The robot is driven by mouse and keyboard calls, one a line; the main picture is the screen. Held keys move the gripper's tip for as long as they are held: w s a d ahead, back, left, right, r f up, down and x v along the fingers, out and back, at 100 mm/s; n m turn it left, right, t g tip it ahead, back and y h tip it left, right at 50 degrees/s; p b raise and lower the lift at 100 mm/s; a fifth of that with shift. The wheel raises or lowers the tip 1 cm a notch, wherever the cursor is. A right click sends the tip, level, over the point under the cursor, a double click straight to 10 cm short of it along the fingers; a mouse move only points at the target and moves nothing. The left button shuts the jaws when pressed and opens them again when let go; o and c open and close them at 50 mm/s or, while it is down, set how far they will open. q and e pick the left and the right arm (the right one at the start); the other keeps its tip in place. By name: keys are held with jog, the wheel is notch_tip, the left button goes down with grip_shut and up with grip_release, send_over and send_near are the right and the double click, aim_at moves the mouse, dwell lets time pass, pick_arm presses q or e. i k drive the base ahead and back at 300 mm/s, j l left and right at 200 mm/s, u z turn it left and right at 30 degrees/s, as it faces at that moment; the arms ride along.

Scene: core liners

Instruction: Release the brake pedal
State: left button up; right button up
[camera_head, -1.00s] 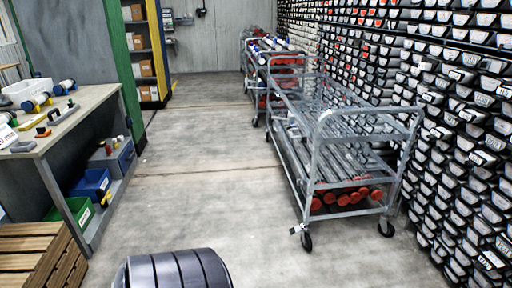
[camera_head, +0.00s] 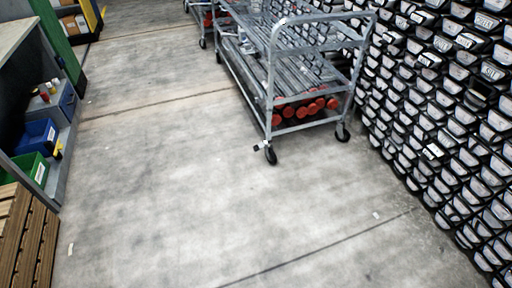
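A grey metal cart (camera_head: 269,73) stands right of the top middle on caster wheels, beside the wall of core trays. Its near left caster (camera_head: 270,156) rests on the floor. A small light-coloured tab, apparently the brake pedal (camera_head: 257,148), sticks out to the left beside that caster. It is too small to tell whether it is pressed down or raised. The near right caster (camera_head: 343,133) shows no clear pedal. Neither of my grippers is in view.
Red-ended tubes (camera_head: 303,109) lie on the cart's lower shelf. Core trays (camera_head: 440,130) fill the right side. A workbench with a blue bin (camera_head: 36,136) and a green bin (camera_head: 31,170) stands left, near a wooden pallet (camera_head: 22,235). The concrete floor between is clear.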

aim_at(257, 148)
jog(key=i+l+u, duration=0.1)
jog(key=i+l, duration=0.2)
jog(key=i+l+u, duration=0.1)
jog(key=i+l, duration=0.2)
jog(key=i+l+u, duration=0.1)
jog(key=i+l, duration=0.15)
jog(key=l, duration=0.2)
jog(key=i+l+u, duration=0.1)
jog(key=i+l, duration=0.2)
jog(key=i+l+u, duration=0.1)
jog(key=i+l, duration=0.15)
jog(key=l, duration=0.25)
jog(key=i+l+u, duration=0.1)
jog(key=l, duration=0.35)
jog(key=i+l, duration=0.35)
jog(key=i+l+u, duration=0.15)
jog(key=l, duration=0.4)
